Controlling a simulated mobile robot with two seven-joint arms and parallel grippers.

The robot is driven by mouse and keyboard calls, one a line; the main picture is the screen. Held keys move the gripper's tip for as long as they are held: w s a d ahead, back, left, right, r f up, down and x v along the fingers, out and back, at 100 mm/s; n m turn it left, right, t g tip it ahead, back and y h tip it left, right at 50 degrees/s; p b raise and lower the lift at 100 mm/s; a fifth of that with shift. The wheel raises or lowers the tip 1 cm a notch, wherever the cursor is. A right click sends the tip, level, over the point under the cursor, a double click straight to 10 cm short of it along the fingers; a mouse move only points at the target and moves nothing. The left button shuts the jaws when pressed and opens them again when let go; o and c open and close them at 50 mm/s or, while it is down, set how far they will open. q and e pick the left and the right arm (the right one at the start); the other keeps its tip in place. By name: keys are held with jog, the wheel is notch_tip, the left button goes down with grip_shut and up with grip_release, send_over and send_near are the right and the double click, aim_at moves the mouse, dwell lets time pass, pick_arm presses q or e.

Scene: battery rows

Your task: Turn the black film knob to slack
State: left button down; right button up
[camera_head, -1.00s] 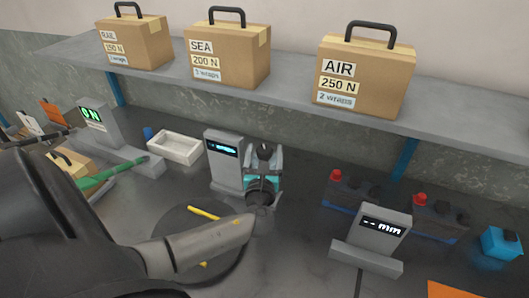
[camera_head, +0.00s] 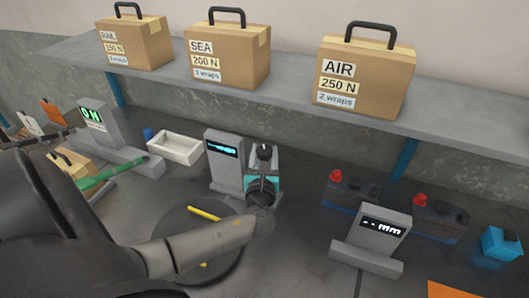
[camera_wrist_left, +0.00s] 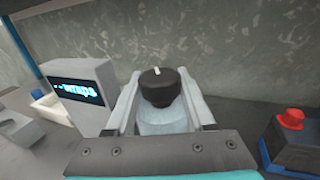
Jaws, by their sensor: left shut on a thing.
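The black film knob (camera_wrist_left: 159,88) has a white mark on its top, which points up and away in the left wrist view. In the head view the knob (camera_head: 264,152) is small, beside a grey post with a lit cyan display (camera_head: 222,149). My left gripper (camera_head: 264,160) is shut on the knob, with one finger on each side of it; the gripper (camera_wrist_left: 160,98) also shows in the left wrist view. A pale rounded body shows below the knob between the fingers. My right gripper is not in view.
A white tray (camera_head: 176,146) and a green-lit display unit (camera_head: 96,120) stand to the left. A grey gauge (camera_head: 372,236) and dark batteries with red caps (camera_head: 352,190) stand to the right. Labelled cartons (camera_head: 228,58) sit on the shelf (camera_head: 290,93) above. A round dark plate (camera_head: 185,220) lies in front.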

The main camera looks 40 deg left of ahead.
pick_arm(q)
jog(key=shift+n+g+y, duration=0.3)
jog(key=shift+y, duration=0.1)
jog(key=shift+n+g+y, duration=0.6)
jog(key=shift+y, duration=0.1)
jog(key=shift+d+n+g+y, duration=0.1)
jog(key=shift+n+g+y, duration=0.7)
jog(key=shift+n+g, duration=0.15)
jog(key=shift+f+n+g+y, duration=0.1)
jog(key=shift+n+g+y, duration=0.65)
jog(key=shift+g, duration=0.5)
jog(key=n+g+y+b, duration=0.1)
jog(key=g, duration=0.1)
jog(key=shift+n+g, duration=0.3)
jog(key=shift+n, duration=0.1)
jog(key=shift+f+n+g+y+b, duration=0.1)
jog(key=shift+n+g+y+b, duration=0.15)
jog(key=shift+n+g+b, duration=0.4)
jog(key=n+g+b, duration=0.2)
jog(key=g+b, duration=0.1)
jog(key=g, duration=0.1)
jog(key=n+g+b, duration=0.2)
jog(key=g+b, duration=0.1)
jog(key=g, duration=0.1)
jog(key=shift+n, duration=0.35)
jog(key=shift+s+n+g+b, duration=0.1)
jog(key=shift+n+g+b, duration=0.5)
jog(key=shift+g+b, duration=0.4)
